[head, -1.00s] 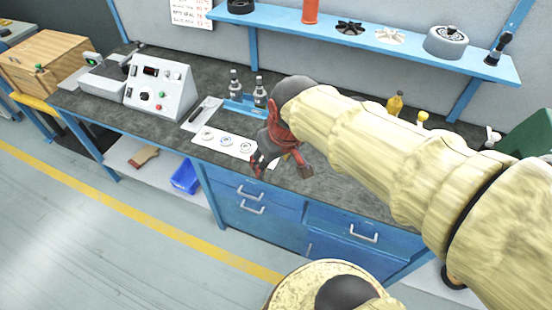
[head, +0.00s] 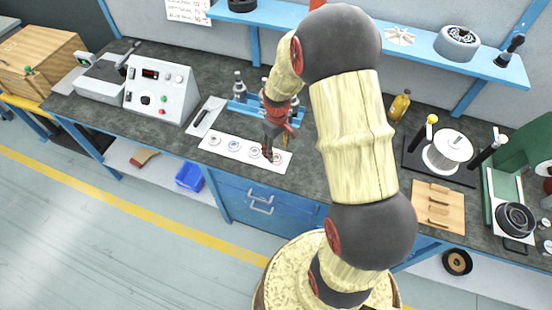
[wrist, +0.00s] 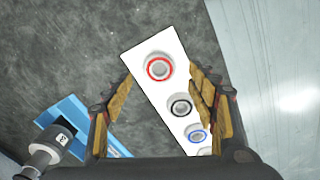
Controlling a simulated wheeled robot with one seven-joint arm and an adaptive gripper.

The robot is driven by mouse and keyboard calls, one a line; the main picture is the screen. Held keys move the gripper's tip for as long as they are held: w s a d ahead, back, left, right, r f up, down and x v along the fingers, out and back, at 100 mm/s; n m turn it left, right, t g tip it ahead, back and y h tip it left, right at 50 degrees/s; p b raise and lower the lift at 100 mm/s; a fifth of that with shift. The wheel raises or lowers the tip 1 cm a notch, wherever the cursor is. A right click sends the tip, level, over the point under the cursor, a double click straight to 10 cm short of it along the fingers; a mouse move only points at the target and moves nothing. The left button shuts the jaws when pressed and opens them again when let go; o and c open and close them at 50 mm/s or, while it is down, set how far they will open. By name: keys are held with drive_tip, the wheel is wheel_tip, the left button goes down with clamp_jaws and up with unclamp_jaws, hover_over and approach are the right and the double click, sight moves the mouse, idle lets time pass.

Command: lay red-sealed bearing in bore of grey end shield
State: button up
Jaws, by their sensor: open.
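The red-sealed bearing (wrist: 159,68) lies flat on a white strip (wrist: 148,45) in the wrist view, at the strip's far end. It shows as a small ring at the strip's right end in the head view (head: 277,158). My gripper (wrist: 162,88) is open and empty above the strip, its fingers spread to either side; the bearing sits slightly beyond the fingertips in the wrist view. In the head view my gripper (head: 270,148) hangs over the strip's right part. I cannot tell surely which part is the grey end shield; a pale grey round part (head: 446,152) stands on a black board at right.
A black-ringed bearing (wrist: 181,106) and a blue-ringed bearing (wrist: 197,136) lie in the same row. Right of my arm are a yellow bottle (head: 399,105), upright posts and a wooden board (head: 438,206).

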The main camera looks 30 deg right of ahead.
sight(278, 156)
drive_tip(key=shift+d+f+b, duration=0.1)
drive_tip(key=shift+f+b, duration=0.65)
drive_tip(key=shift+f, duration=2.05)
drive_tip(key=c, duration=0.3)
drive_tip(key=c, duration=1)
